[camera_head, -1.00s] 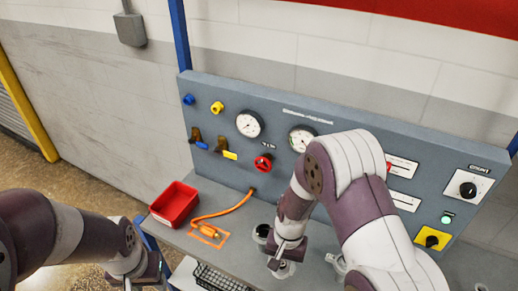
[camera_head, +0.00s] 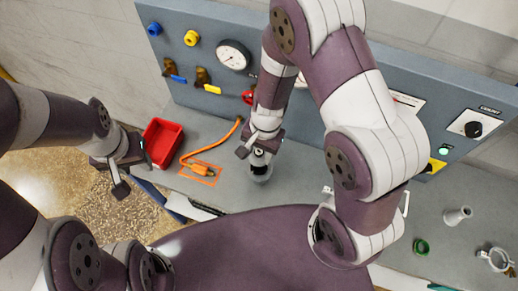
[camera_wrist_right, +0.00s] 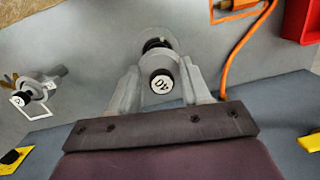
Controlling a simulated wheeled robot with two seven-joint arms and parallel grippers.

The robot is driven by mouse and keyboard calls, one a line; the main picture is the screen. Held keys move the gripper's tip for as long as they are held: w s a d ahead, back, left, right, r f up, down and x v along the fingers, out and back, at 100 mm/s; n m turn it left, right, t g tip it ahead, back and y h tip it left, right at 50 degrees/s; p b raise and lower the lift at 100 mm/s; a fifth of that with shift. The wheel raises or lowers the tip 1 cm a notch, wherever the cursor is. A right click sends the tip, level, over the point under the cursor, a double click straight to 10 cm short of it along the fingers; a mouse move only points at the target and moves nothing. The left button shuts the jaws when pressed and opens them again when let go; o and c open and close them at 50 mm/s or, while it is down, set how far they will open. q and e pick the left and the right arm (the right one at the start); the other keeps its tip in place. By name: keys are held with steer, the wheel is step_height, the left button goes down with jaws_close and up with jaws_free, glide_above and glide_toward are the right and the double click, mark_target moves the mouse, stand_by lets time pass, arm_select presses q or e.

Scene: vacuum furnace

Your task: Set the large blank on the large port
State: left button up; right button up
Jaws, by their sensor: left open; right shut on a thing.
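My right gripper (camera_head: 260,151) points down over the bench in the head view and is shut on a black knob with a white, lettered round top (camera_wrist_right: 163,83). The knob is between the two grey fingers in the right wrist view. A pale metal flange (camera_head: 262,173) shows just below the fingers; whether it is the large blank or the port, and whether the parts touch, I cannot tell. My left gripper (camera_head: 133,168) is open and empty, left of the bench, near the red bin. My right arm hides part of the bench.
A red bin (camera_head: 163,142) and an orange cable (camera_head: 213,150) with its plug lie left of the right gripper. A green ring (camera_head: 421,247), a grey conical fitting (camera_head: 458,215) and a clamp (camera_head: 497,260) lie at the right. The gauge panel (camera_head: 190,85) stands behind.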

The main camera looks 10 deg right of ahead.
mark_target(260, 160)
steer(key=shift+d+f, duration=0.1)
steer(key=shift+f, duration=0.45)
steer(key=shift+s+f+b, duration=0.3)
steer(key=shift+f+b, duration=0.45)
steer(key=shift+b, duration=0.35)
steer(key=shift+w+f+b, duration=0.2)
steer(key=shift+f+b, duration=0.65)
steer(key=shift+f, duration=0.05)
steer(key=shift+s+f+b, duration=0.1)
steer(key=shift+f+b, duration=0.5)
steer(key=shift+f, duration=0.05)
steer(key=o, duration=1.4)
steer(key=shift+r, duration=0.1)
steer(key=r, duration=0.4)
steer(key=d+r+p, duration=0.1)
steer(key=r, duration=0.7)
steer(key=shift+w+d+r, duration=0.2)
steer(key=shift+w+d, duration=0.05)
steer(key=shift+w, duration=0.15)
